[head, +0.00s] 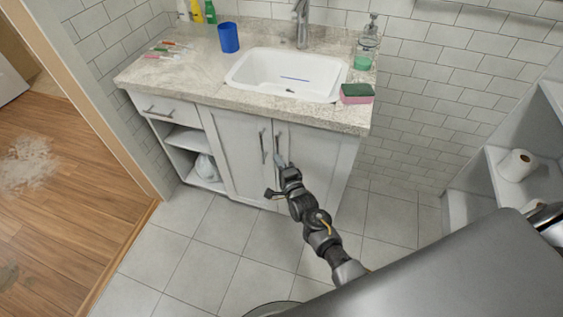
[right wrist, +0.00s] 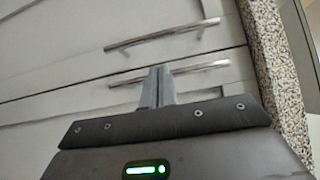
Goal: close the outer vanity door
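The white vanity cabinet (head: 230,155) has two front doors side by side. The right, outer door (head: 318,155) looks flush or nearly flush with the front; a small gap is hard to judge. Its bar handle (head: 278,143) is upright, and it shows as the lower bar in the right wrist view (right wrist: 205,66). My right gripper (head: 282,160) is at this door, by the handle. In the right wrist view its fingers (right wrist: 157,86) are together and overlap the middle of the bar; I cannot tell whether they touch it. My left gripper is not in view.
The left door's handle (head: 263,147) is close beside. The speckled countertop (head: 215,92) overhangs the doors, with a sink (head: 250,72), blue cup (head: 228,38) and sponge (head: 357,93). White shelves (head: 465,207) stand at the right. Tiled floor in front is clear.

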